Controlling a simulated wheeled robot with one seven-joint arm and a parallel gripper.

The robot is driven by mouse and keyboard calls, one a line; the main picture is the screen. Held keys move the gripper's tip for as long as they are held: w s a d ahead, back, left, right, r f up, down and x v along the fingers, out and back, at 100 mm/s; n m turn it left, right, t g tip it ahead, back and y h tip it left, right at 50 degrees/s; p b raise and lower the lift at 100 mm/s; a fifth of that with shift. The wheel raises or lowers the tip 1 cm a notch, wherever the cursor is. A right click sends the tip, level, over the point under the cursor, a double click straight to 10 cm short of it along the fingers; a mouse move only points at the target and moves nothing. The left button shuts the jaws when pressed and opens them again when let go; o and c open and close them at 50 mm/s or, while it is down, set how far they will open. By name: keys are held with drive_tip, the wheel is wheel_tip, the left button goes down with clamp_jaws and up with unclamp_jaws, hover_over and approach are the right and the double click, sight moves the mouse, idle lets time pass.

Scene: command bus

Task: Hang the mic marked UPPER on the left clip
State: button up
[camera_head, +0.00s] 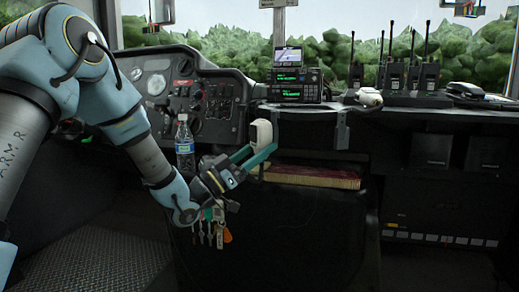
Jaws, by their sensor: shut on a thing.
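My gripper (258,155) is shut on a cream-coloured hand mic (262,133). It holds the mic roughly upright, in front of the dashboard's right end and above a reddish-brown flat thing. The teal fingers hide the mic's lower part, and no marking on it can be read. A second pale mic (369,97) lies on the shelf to the right of the radio stack. A small grey bracket (342,130) shows at the shelf's front edge, right of my gripper. I cannot tell whether it is a clip, and no left clip can be made out clearly.
The radio stack (297,86) with lit green displays stands on the shelf (440,117). Several handheld radios (394,75) stand upright behind the second mic. A water bottle (184,146) and hanging keys (212,226) are near my arm. The reddish-brown flat thing (315,177) lies below.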

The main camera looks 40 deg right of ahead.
drive_tip(key=shift+f+b, duration=0.3)
drive_tip(key=shift+f, duration=0.05)
idle(0.3)
idle(0.4)
drive_tip(key=o, duration=1.2)
drive_tip(key=shift+o, duration=0.2)
drive_tip(key=p+v, duration=0.1)
drive_tip(key=v, duration=0.9)
drive_tip(key=shift+a+p, duration=0.35)
drive_tip(key=shift+w+f, duration=0.15)
